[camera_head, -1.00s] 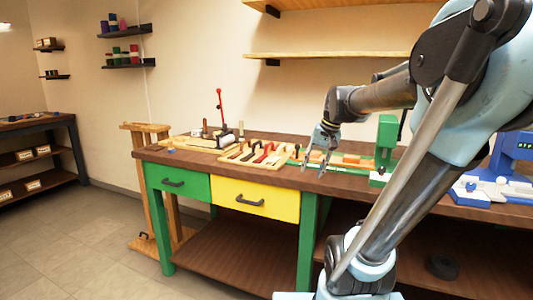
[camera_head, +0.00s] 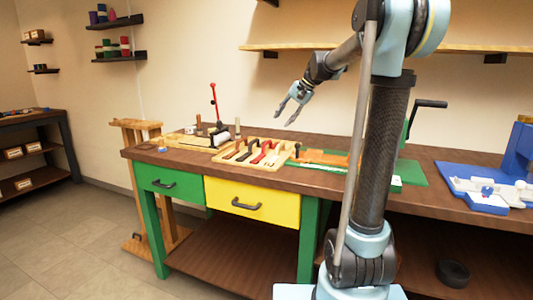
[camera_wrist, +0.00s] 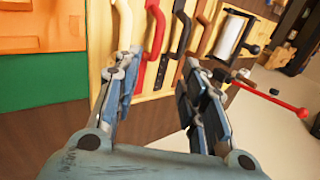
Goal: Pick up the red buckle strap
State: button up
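A wooden tray (camera_head: 226,158) on the workbench holds a row of long, thin pieces, some dark and some red. A red curved piece (camera_head: 262,153) lies in the row; in the wrist view a red piece (camera_wrist: 155,28) lies between a whitish one and a dark one. I cannot make out a buckle on it. My gripper (camera_head: 287,115) is above the tray's right end, clear of the bench. In the wrist view my gripper (camera_wrist: 162,62) is open, its fingers spread with nothing between them, and the pieces lie beyond the fingertips.
Orange pieces (camera_head: 322,157) lie on a green mat (camera_head: 410,171) right of the tray. A fixture with an upright red lever (camera_head: 213,100) stands left of the tray. A blue machine (camera_head: 515,160) is at the far right. A wall shelf (camera_head: 350,51) hangs above.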

aim_at(268, 142)
jog(key=x, duration=1)
jog(key=shift+s, duration=0.1)
jog(key=shift+s+x, duration=0.15)
jog(key=shift+x, duration=1.15)
jog(key=shift+s+x, duration=0.15)
jog(key=shift+x, duration=1.2)
jog(key=shift+d+f, duration=0.15)
grip_shut()
